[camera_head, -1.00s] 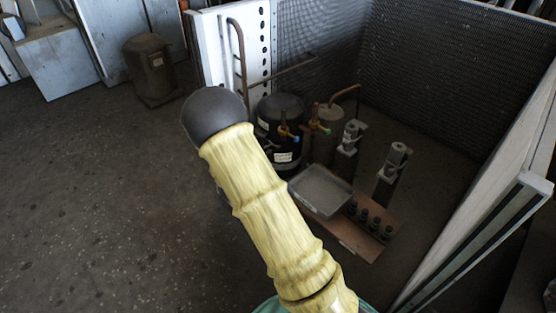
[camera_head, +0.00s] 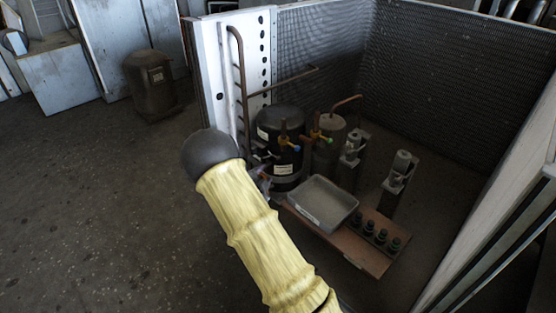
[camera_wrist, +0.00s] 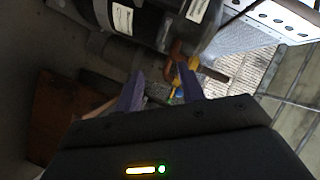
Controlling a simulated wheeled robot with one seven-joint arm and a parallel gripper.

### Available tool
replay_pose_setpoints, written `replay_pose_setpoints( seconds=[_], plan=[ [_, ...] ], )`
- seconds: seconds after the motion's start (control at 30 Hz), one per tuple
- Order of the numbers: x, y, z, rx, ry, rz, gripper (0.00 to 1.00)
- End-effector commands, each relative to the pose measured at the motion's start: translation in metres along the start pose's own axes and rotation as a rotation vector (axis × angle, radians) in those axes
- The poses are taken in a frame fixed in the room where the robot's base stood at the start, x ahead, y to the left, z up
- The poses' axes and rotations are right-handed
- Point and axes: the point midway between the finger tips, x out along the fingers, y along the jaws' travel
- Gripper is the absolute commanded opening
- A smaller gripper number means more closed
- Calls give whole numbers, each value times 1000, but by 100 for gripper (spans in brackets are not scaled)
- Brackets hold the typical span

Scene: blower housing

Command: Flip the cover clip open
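My gripper (camera_wrist: 160,84) shows in the wrist view with two purple fingers apart and nothing visible clearly held between them. In the head view a small part of my gripper (camera_head: 263,180) shows beside my arm, in front of the black compressor tank (camera_head: 290,168); my arm hides the rest. The tank also fills the top of the wrist view (camera_wrist: 148,24), with white labels. A copper pipe (camera_wrist: 174,57) and a yellow part (camera_wrist: 178,93) appear just beyond and between the fingertips; contact cannot be told. I cannot pick out the cover clip in either view.
A grey tray (camera_head: 322,203) and several dark round parts (camera_head: 382,236) sit on a brown board (camera_head: 350,250). A white panel (camera_head: 208,75) stands at the left, and mesh walls (camera_head: 430,80) close the back. A brown canister (camera_head: 150,85) stands on open floor.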

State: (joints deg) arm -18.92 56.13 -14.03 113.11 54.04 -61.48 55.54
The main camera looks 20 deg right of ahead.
Motion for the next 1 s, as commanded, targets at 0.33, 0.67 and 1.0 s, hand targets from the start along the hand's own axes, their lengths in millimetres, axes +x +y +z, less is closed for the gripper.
replay_pose_setpoints(
  seconds=[0.33, 0.67, 1.0],
  plan=[
    [63, 3, 2, 1, 1, 0, 40],
    [121, 3, 2, 0, 0, -1, 40],
    [146, 1, 1, -1, -1, 1, 40]
  ],
)
